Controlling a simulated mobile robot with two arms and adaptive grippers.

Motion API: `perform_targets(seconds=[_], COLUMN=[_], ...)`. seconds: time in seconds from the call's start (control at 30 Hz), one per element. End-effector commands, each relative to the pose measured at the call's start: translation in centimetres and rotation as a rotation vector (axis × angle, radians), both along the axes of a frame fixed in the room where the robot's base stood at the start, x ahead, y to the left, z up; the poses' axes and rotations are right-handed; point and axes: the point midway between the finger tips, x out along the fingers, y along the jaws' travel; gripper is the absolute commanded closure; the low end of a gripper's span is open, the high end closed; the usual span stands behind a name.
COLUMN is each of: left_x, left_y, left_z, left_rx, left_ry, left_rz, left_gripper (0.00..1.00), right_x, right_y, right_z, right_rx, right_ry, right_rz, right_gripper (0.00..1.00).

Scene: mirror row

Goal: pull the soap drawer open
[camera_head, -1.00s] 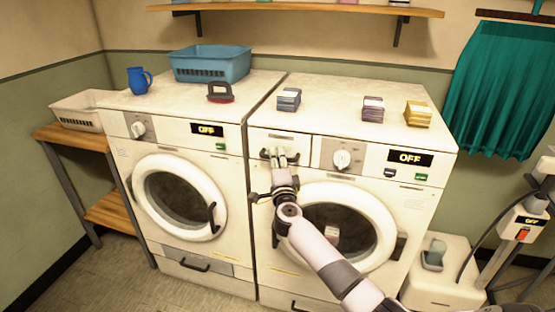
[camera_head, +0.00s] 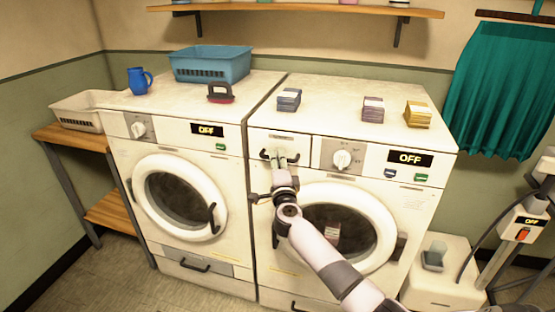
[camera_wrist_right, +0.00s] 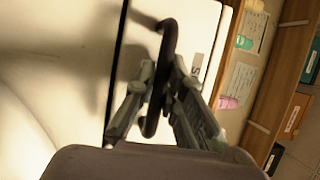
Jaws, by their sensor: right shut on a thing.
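The soap drawer (camera_head: 281,142) is the white front panel at the upper left of the right washing machine. It looks closed, nearly flush with the machine's face, in the head view. My right gripper (camera_head: 280,160) is at the drawer's dark handle (camera_head: 264,154). In the right wrist view, the two fingers of my right gripper (camera_wrist_right: 160,88) are shut around the black curved handle (camera_wrist_right: 166,48), which stands out from the white drawer front (camera_wrist_right: 190,30). My fingers cover part of the handle in the head view. My left gripper is not in view.
Boxes (camera_head: 289,99) stand on the machine top. The left machine carries a blue basket (camera_head: 210,64), a mug (camera_head: 139,80) and a dark red-based brush-like item (camera_head: 220,93).

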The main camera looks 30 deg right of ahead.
Motion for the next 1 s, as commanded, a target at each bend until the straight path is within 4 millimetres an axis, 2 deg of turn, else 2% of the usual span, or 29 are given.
perform_targets(seconds=[0.17,0.4,0.6,0.73,1.0], left_x=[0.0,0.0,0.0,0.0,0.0], left_y=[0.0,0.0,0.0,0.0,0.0], left_z=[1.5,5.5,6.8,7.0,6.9], left_rx=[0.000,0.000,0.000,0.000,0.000], left_ry=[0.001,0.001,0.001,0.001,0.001], left_rz=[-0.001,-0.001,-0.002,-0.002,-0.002], left_gripper=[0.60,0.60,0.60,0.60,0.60], right_x=[-1.0,-5.3,-8.0,-8.6,-8.6], right_y=[1.3,6.3,9.4,10.1,10.1], right_z=[0.1,0.2,-0.1,-0.2,-0.2], right_rx=[0.000,0.004,0.001,0.000,-0.002], right_ry=[0.007,0.011,0.008,0.006,0.005], right_rz=[0.002,0.004,0.002,0.002,0.001], right_gripper=[1.00,1.00,1.00,1.00,1.00])
